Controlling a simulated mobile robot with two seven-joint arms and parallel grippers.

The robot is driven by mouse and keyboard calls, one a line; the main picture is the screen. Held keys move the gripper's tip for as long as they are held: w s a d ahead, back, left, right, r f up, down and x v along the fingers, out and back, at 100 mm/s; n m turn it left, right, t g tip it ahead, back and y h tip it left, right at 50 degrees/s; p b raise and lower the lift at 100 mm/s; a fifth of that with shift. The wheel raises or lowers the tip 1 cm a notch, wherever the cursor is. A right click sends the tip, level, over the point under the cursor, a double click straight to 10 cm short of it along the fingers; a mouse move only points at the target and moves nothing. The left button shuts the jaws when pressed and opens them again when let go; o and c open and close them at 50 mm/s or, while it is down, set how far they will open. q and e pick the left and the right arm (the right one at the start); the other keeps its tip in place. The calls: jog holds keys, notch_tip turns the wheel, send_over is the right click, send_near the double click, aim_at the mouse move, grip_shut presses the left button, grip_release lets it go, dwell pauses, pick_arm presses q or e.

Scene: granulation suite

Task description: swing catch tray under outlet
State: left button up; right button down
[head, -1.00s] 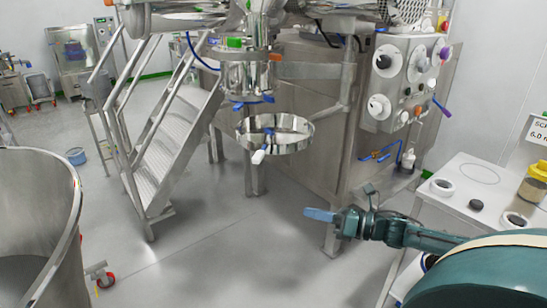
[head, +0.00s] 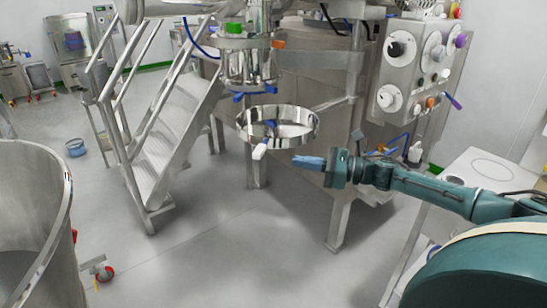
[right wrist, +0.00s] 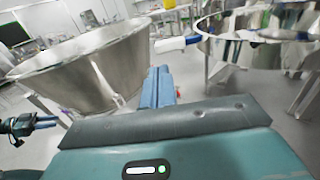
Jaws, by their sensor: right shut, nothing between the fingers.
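The catch tray (head: 303,136) is a round, shiny metal pan on an arm from the machine. It hangs lower than the metal outlet (head: 249,68) and somewhat right of it in the head view. Its white handle (head: 260,151) points toward the front left. My right gripper (head: 296,161) is shut and empty, its blue fingers just right of the handle and apart from it. In the right wrist view, the fingers (right wrist: 157,85) point toward the handle (right wrist: 178,43), with the tray rim (right wrist: 240,37) at upper right. My left gripper (right wrist: 48,121) shows small at the left edge there; its jaws are unclear.
A large steel bin (head: 40,235) stands at the left front. Metal steps (head: 165,140) rise left of the outlet. A control panel (head: 413,65) and a white table (head: 480,167) are at the right. The floor below the tray is open.

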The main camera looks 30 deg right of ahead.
aim_at(261, 155)
jog(key=p+x, duration=0.1)
jog(key=x, duration=0.5)
jog(key=shift+w+a+r+p, duration=0.1)
jog(key=shift+w+r+p, duration=0.05)
jog(key=shift+p, duration=0.2)
jog(key=shift+w+a, duration=0.25)
jog(key=shift+w, duration=0.05)
jog(key=shift+w+a+f, duration=0.2)
pick_arm(q)
jog(key=shift+s+r, duration=0.1)
jog(key=shift+r, duration=0.35)
